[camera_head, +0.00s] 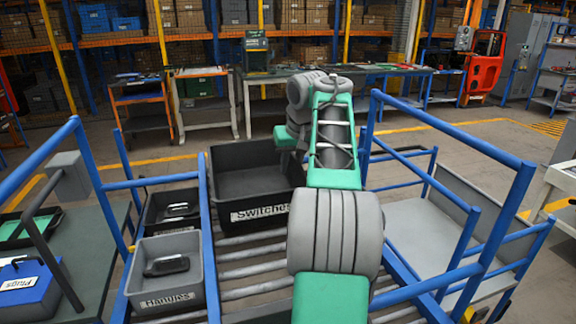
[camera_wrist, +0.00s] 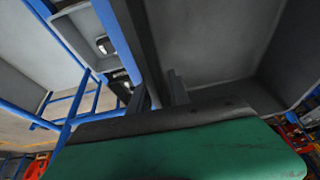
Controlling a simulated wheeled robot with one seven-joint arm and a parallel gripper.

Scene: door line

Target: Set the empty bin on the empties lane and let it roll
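The empty bin is a dark grey open box labelled "Switches" (camera_head: 262,212), over the grey roller lane (camera_head: 245,272) in the middle. No parts show inside it. Whether its base touches the rollers is hard to tell. My gripper is at the bin's right side in the head view; my arm hides its fingers there. In the wrist view my gripper's fingers (camera_wrist: 160,95) stand on either side of the bin's wall (camera_wrist: 155,35) and look shut on it. The bin's grey inside fills the right of that view.
Left of a blue rail, a grey bin labelled "Handles" (camera_head: 168,285) holds a dark part; another dark bin (camera_head: 172,210) stands behind it. A blue "Plugs" bin (camera_head: 35,290) is at far left. A blue-railed cart (camera_head: 430,235) stands right. Workbenches line the back.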

